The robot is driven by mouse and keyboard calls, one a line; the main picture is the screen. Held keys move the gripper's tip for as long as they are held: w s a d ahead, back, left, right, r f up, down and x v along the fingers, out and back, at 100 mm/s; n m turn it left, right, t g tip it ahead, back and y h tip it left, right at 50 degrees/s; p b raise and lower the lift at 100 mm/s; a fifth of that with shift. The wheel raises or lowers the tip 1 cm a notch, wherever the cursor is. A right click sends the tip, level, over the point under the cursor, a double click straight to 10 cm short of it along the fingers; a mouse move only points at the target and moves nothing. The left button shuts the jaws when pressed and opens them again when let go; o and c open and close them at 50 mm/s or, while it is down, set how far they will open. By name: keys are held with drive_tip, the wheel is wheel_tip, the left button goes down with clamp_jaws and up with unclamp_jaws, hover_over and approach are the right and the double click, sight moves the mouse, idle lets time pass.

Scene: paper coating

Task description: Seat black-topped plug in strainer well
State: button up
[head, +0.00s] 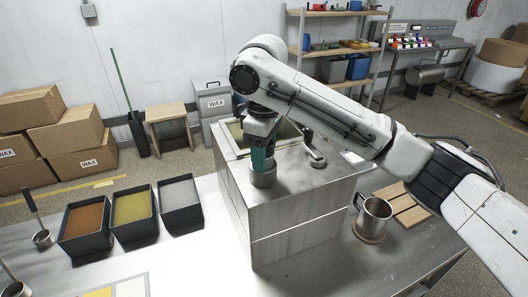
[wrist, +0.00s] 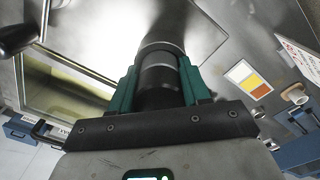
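My gripper (head: 263,158) is low over the top of a big metal box (head: 310,205), with its teal fingers pointing down. In the wrist view, the fingers (wrist: 160,88) stand on both sides of a dark cylinder with a bright metal band, which looks like the black-topped plug (wrist: 160,97), and seem shut on it. A short grey metal cylinder (head: 263,178), possibly the strainer well's collar, stands directly below the fingers on the box top. The plug's lower end is hidden, so I cannot tell how deep it sits.
An open wax bath (head: 238,134) and a metal lever (head: 313,150) are close by on the box. Brown (head: 86,222), yellow (head: 133,209) and grey (head: 179,197) trays lie left. The front table is mostly clear.

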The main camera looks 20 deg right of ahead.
drive_tip(key=o, duration=0.4)
drive_tip(key=shift+s+f, duration=0.15)
drive_tip(key=shift+f, duration=0.7)
drive_tip(key=shift+o, duration=0.2)
drive_tip(key=shift+a, duration=0.1)
wheel_tip(320, 180, up, 14)
drive_tip(key=shift+f+b, duration=0.1)
drive_tip(key=shift+b, duration=0.6)
